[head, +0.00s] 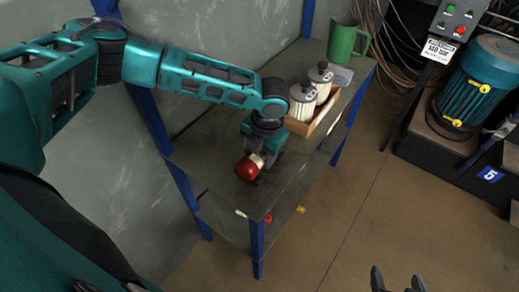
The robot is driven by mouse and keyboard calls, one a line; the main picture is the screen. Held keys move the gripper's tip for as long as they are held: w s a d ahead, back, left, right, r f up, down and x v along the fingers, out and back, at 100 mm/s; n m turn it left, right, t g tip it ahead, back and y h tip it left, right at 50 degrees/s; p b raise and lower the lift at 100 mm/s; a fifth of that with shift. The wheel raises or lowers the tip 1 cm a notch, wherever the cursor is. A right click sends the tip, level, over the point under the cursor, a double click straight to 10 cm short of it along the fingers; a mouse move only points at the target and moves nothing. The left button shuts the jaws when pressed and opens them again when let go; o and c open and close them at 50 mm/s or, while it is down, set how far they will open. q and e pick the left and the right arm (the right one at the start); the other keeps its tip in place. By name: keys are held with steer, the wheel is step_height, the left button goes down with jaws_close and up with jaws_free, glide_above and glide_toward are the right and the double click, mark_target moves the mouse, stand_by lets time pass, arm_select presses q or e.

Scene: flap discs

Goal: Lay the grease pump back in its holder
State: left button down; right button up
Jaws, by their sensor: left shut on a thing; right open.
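My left arm reaches in from the left over the grey shelf top (220,190). My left gripper (262,163) points down near the front of the shelf and is shut on a red, round-ended thing with a pale collar, which looks like the grease pump (246,169). The gripper hides part of it, and I cannot tell whether it touches the shelf. I cannot clearly make out its holder; it may be hidden behind the gripper. My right gripper (397,284) is open and empty at the bottom edge, above the floor, away from the shelf.
A wooden tray (312,127) with two white ribbed canisters (302,101) stands just behind my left gripper. A green jug (346,41) and a clear box (341,75) stand farther back. Blue posts (257,248) edge the shelf. A teal motor (483,80) stands at right.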

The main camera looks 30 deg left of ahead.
arm_select(q)
steer(key=shift+f, duration=0.2)
steer(key=shift+c, duration=1)
jaws_free()
step_height(320, 180, up, 13)
steer(key=d+p, duration=0.1)
steer(key=d, duration=0.1)
steer(key=shift+f+p, duration=0.15)
steer(key=shift+p, duration=0.15)
steer(key=shift+s, duration=0.15)
